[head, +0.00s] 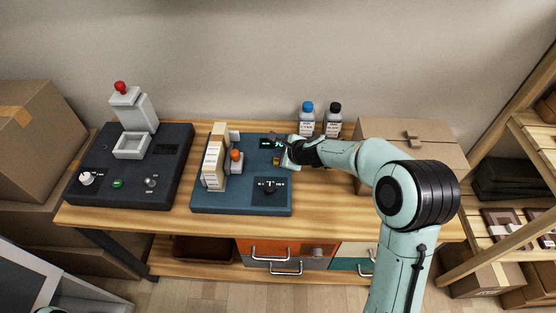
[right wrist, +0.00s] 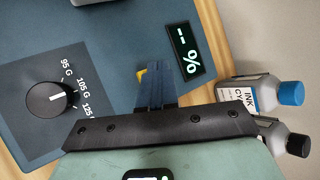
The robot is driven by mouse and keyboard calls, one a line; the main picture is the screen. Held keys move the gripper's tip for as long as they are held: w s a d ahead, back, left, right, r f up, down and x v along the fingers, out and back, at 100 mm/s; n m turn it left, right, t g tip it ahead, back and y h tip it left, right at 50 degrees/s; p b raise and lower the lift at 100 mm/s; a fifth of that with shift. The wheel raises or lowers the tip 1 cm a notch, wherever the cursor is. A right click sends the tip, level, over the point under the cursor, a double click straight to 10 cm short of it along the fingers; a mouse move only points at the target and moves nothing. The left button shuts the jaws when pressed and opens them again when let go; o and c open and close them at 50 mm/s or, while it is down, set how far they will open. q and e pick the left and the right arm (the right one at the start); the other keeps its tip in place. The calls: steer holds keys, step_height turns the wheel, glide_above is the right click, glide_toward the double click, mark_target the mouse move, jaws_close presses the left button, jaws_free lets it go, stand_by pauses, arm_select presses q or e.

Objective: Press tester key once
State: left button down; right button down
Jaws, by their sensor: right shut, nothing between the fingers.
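The tester is a blue panel (head: 225,201) on the wooden table, with a lit display (head: 266,143) and a black dial (head: 269,185). In the right wrist view the display (right wrist: 187,50) reads dashes and a percent sign, and the dial (right wrist: 46,98) has weight marks. A yellow key (right wrist: 141,73) shows beside my fingertips, partly hidden by them. My right gripper (head: 283,161) is shut and empty, over the panel at the key; it also shows in the right wrist view (right wrist: 158,72). Whether it touches the key I cannot tell. My left gripper is out of view.
A black press unit (head: 181,178) stands left of the tester. A beige upright block (head: 214,165) and a part with an orange top (head: 236,156) stand on the tester's left. Blue-capped (head: 307,116) and black-capped (head: 334,118) bottles stand behind; a cardboard box (head: 430,145) is at right.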

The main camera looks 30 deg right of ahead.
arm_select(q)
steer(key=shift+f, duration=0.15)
arm_select(e)
steer(key=shift+f, duration=0.15)
stand_by(0.5)
arm_select(q)
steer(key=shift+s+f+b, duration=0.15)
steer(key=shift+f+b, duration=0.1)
steer(key=shift+b, duration=0.15)
arm_select(e)
steer(key=shift+f, duration=0.3)
